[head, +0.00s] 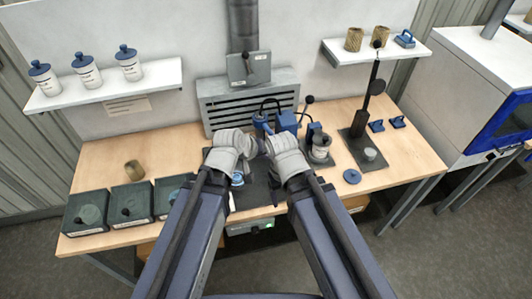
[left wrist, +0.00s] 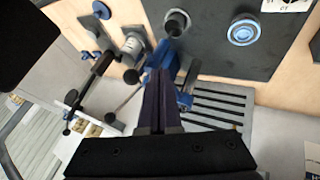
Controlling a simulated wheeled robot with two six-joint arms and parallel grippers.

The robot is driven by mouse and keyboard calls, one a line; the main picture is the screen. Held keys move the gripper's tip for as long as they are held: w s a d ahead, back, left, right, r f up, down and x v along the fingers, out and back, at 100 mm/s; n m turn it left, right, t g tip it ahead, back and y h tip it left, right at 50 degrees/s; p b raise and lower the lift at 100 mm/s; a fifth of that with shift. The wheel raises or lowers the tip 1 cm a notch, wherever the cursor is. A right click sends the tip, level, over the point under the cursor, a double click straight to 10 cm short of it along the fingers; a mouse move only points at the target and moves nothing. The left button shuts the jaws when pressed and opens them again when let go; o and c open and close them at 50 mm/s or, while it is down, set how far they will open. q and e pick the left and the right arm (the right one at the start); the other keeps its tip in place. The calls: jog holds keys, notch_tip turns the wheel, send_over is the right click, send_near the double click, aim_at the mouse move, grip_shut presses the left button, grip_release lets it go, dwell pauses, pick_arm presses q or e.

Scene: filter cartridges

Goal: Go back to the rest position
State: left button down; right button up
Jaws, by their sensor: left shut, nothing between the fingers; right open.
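My left gripper (head: 262,146) is over the middle of the bench, in front of the grey vent box. In the left wrist view its dark fingers (left wrist: 159,75) are together with nothing between them. My right gripper (head: 272,172) is close beside it and a little lower in the head view, open, its fingers largely hidden by the wrist. Both arms reach forward from the bottom edge, with the wrists almost touching. The wooden bench (head: 105,155) lies under both.
A blue clamp device (head: 287,122) and a white cartridge (head: 320,146) stand close to the grippers. A tall dark stand (head: 360,125) is to the right. Dark boxes (head: 132,203) line the left front. Shelves hold white canisters (head: 87,71) and tan cylinders (head: 354,39).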

dwell(0.4)
pick_arm(q)
jog(key=shift+d, duration=0.1)
jog(key=s+a+f+m+g+y+b, duration=0.2)
jog(key=s+f+g+y+b, duration=0.1)
jog(key=s+f+b, duration=0.2)
jog(key=s+a+f+m+g+y+b, duration=0.3)
jog(key=s+f+b, duration=0.3)
jog(key=f, duration=0.4)
jog(key=shift+s+a+f, duration=0.2)
jog(key=shift+s+a, duration=0.05)
jog(key=shift+s, duration=0.4)
